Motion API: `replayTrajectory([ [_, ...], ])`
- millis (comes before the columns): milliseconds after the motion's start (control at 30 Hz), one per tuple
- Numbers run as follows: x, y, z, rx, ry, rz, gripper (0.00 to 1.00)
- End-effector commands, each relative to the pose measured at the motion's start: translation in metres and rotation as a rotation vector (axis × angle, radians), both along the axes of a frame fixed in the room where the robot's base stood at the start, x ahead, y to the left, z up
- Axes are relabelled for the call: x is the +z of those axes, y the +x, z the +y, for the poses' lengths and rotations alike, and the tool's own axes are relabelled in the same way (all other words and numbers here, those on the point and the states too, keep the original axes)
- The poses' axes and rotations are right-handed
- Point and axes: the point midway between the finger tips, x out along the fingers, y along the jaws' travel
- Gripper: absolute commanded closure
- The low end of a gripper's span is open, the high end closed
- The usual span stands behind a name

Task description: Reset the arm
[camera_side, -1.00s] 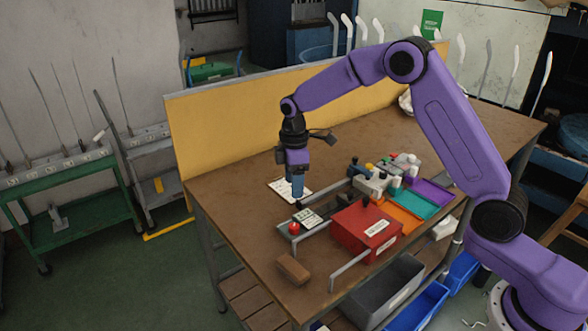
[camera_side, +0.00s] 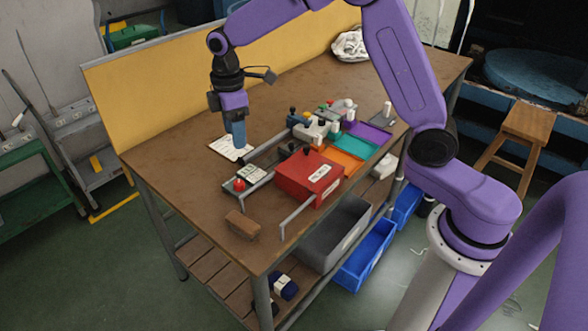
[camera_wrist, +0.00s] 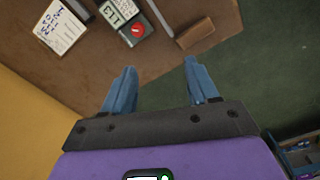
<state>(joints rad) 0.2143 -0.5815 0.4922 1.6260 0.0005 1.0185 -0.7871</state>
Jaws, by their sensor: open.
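My gripper (camera_side: 239,144) hangs pointing down above the brown table (camera_side: 185,195), in front of the yellow back panel. In the side view its blue fingers overlap a white printed card (camera_side: 222,147); I cannot tell the exact height. In the wrist view my gripper (camera_wrist: 160,68) shows two blue fingers spread apart with nothing between them. The card (camera_wrist: 60,28) lies at the upper left there. My purple arm reaches in from the right.
A grey control plate with a red button (camera_side: 239,184) and small display (camera_side: 251,174) sits near a red box (camera_side: 308,178). A brown block (camera_side: 242,224) lies at the front. Orange (camera_side: 340,160) and teal (camera_side: 353,145) trays and metal rails stand rightward. Table left is clear.

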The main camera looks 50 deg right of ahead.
Motion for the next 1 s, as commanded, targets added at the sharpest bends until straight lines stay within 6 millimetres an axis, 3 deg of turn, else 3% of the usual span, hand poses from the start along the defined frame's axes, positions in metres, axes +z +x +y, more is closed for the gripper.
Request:
replayTrajectory([
  [200,0.020,-0.069,0.015,-0.008,0.005,-0.006,0.41],
  [467,0.033,-0.155,0.013,-0.023,0.010,-0.009,0.41],
  [800,0.035,-0.266,-0.019,-0.041,0.020,-0.011,0.41],
  [1000,0.028,-0.318,-0.047,-0.050,0.024,-0.008,0.41],
])
